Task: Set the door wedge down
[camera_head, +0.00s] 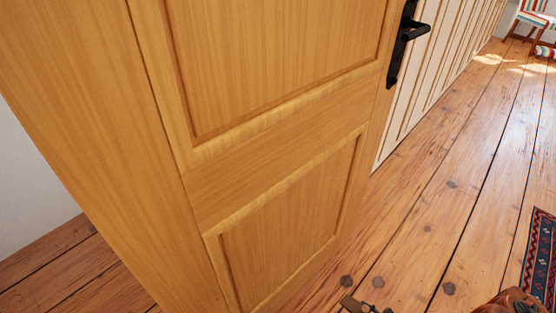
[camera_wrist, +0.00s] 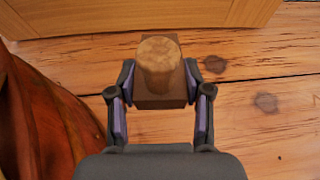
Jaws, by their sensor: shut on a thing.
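The door wedge (camera_wrist: 160,98) is a brown wooden block with a paler, rounded knob-like part on top. In the wrist view it sits between the two fingers of my gripper (camera_wrist: 160,83), which is shut on it. The wooden door (camera_wrist: 250,10) crosses the top of the wrist view, just beyond the wedge. The door also fills much of the head view (camera_head: 280,150), with a black handle at its right edge. A small brown piece at the head view's bottom edge looks like the wedge. I cannot tell whether the wedge touches the floor.
Plank floor (camera_head: 430,230) with dark knots lies open right of the door. A patterned rug (camera_head: 540,260) is at the right edge. A reddish-brown rounded thing (camera_wrist: 50,120) stands close on the left in the wrist view. A striped chair (camera_head: 535,18) is far back.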

